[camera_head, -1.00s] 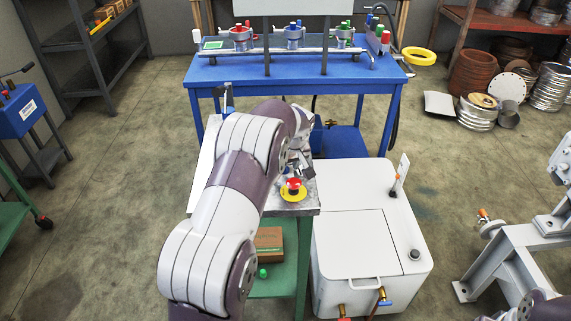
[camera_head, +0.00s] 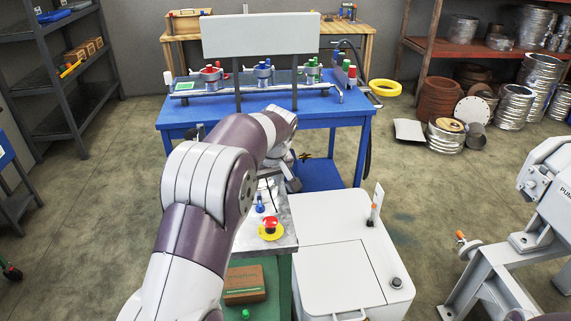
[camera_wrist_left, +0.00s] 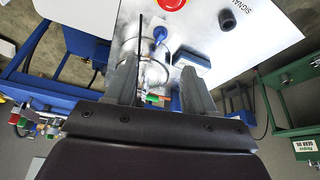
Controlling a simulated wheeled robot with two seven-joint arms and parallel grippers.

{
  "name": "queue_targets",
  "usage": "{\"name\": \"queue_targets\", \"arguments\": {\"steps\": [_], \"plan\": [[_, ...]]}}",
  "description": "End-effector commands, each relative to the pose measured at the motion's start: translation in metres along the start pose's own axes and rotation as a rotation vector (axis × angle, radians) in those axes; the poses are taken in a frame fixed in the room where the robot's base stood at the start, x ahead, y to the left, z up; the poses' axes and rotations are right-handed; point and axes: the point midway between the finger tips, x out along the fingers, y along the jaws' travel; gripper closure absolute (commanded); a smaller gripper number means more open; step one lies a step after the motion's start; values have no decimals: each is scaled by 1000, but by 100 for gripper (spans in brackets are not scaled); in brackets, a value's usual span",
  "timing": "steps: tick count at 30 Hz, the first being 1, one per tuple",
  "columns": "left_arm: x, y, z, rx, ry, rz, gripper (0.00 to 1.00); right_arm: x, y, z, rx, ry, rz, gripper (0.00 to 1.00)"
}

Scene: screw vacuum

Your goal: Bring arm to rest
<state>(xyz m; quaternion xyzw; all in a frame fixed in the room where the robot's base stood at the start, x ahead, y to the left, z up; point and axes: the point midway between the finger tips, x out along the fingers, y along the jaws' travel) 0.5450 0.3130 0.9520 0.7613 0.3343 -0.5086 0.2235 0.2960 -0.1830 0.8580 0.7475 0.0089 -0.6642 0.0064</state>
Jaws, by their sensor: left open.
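My left arm reaches from the bottom centre over a metal-topped green stand (camera_head: 288,240). Its gripper (camera_head: 288,184) is at the stand's far side, partly hidden by the wrist. In the left wrist view the two fingers of the left gripper (camera_wrist_left: 160,90) are apart, with nothing clearly held between them. A red push button on a yellow disc (camera_head: 270,229) and a small blue piece (camera_head: 260,204) are on the stand, nearer than the gripper. The red button (camera_wrist_left: 172,3) and blue piece (camera_wrist_left: 160,33) also show in the wrist view. My right gripper is out of view.
A white cabinet (camera_head: 335,270) stands right of the stand. A grey pump frame (camera_head: 500,262) is at the far right. Open floor (camera_head: 95,200) lies on the left.

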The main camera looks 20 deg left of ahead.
Motion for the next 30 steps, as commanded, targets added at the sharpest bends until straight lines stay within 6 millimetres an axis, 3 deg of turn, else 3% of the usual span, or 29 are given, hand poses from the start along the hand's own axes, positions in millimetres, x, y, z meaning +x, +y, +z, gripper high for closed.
{"name": "queue_targets", "arguments": {"steps": [6,8,11,15,20,25,27,30], "plan": [[0,3,-2,65,11,14,46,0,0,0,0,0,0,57],[12,4,11,173,-9,35,46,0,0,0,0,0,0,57],[26,-5,57,357,-75,73,46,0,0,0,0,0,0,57],[25,-25,132,574,-152,135,46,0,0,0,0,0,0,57],[13,-59,210,735,-217,184,46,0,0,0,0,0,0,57],[-12,-103,285,815,-277,209,46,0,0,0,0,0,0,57],[-60,-94,262,828,-251,222,46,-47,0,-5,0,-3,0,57],[-91,-95,249,826,-256,220,46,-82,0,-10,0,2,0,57]]}}
